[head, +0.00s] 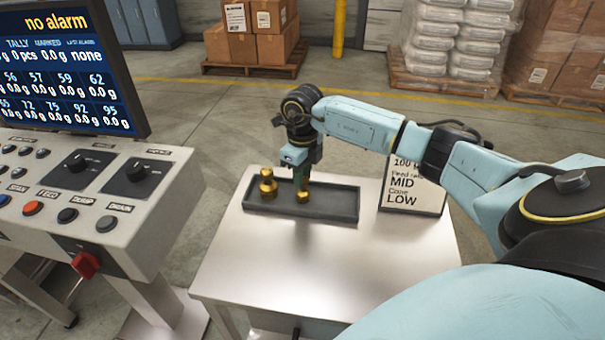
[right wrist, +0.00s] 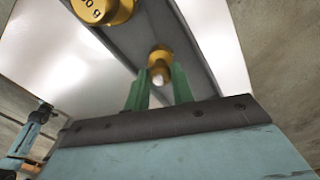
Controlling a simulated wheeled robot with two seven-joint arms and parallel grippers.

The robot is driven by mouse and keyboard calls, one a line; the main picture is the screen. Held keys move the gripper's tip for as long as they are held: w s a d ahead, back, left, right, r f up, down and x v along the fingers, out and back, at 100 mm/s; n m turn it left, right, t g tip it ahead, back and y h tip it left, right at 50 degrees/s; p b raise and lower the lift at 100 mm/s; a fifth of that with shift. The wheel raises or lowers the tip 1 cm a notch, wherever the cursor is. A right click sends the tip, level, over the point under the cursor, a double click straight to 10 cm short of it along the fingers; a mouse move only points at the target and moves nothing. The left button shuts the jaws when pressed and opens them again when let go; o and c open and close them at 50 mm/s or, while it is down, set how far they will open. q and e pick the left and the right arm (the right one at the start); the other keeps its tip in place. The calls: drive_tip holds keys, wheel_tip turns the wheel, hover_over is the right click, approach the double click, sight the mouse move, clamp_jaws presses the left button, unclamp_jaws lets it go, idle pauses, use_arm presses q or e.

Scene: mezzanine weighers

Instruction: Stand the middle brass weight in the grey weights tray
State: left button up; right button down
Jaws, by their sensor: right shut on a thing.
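The grey weights tray (head: 335,209) lies on the pale metal table. A larger brass weight (head: 267,186) stands upright at its left end; it also shows in the right wrist view (right wrist: 103,10). My right gripper (head: 301,182) points down over the tray and its green fingers (right wrist: 160,84) are shut on a smaller brass weight (head: 303,196). That weight (right wrist: 160,62) is upright, to the right of the larger one, inside the tray's outline. I cannot tell whether its base touches the tray floor. Only two weights show. My left gripper is not in view.
A sign card (head: 412,186) stands on the table (head: 300,262) right of the tray, below my right arm. The control console (head: 100,190) with a monitor (head: 70,70) is at the left. The tray's right half and the table front are clear.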

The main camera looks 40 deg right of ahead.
drive_tip(key=shift+f, duration=0.2)
drive_tip(key=c, duration=1.2)
unclamp_jaws()
drive_tip(key=shift+r, duration=0.1)
wheel_tip(320, 180, up, 12)
drive_tip(key=shift+r, duration=0.15)
